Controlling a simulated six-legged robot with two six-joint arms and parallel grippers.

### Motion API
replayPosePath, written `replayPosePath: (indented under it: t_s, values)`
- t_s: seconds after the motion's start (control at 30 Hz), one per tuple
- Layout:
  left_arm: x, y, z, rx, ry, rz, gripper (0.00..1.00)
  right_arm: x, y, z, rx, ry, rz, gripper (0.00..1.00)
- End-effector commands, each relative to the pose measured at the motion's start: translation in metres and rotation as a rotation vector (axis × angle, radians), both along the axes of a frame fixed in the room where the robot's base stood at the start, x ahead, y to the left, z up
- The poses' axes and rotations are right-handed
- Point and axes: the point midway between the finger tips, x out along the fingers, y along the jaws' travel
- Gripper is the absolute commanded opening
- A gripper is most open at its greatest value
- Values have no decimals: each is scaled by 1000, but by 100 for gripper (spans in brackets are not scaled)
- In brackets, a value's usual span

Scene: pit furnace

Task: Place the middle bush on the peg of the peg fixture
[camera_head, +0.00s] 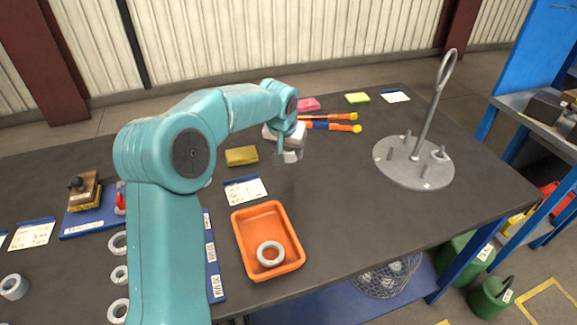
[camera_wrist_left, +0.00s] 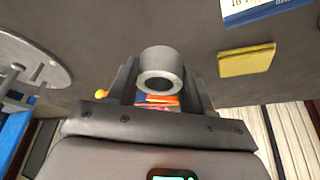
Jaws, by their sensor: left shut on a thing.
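The peg fixture (camera_head: 400,172) is a round grey plate with several short pegs and a tall rod ending in a loop. It stands at the right of the table; part of it shows at the left of the left wrist view (camera_wrist_left: 25,65). My left gripper (camera_head: 289,152) is left of the fixture, above the table. It is shut on a grey bush (camera_wrist_left: 161,67), a short thick ring whose open end shows between the fingers. In the head view the bush is largely hidden by the gripper. Whether it is the middle bush I cannot tell. My right gripper is out of view.
An orange tray (camera_head: 239,243) holds a ring (camera_head: 270,246). Several rings (camera_head: 118,243) lie at the left, partly behind my arm. A yellow block (camera_head: 241,156) and orange-handled tools (camera_head: 330,125) lie near the gripper. Bare table lies between gripper and fixture.

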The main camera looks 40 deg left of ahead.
Motion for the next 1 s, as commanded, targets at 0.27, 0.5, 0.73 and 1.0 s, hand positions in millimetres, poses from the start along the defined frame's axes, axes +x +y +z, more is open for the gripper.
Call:
replayPosePath:
  t_s: [0.27,0.5,0.73,1.0]
  values:
    - [1,0,82,0,-5,0,1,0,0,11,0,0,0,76]
    - [0,0,111,1,-2,1,1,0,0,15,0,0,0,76]
    - [0,0,114,0,-1,-30,1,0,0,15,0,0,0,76]
    - [6,-4,113,0,-1,-216,1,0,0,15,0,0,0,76]
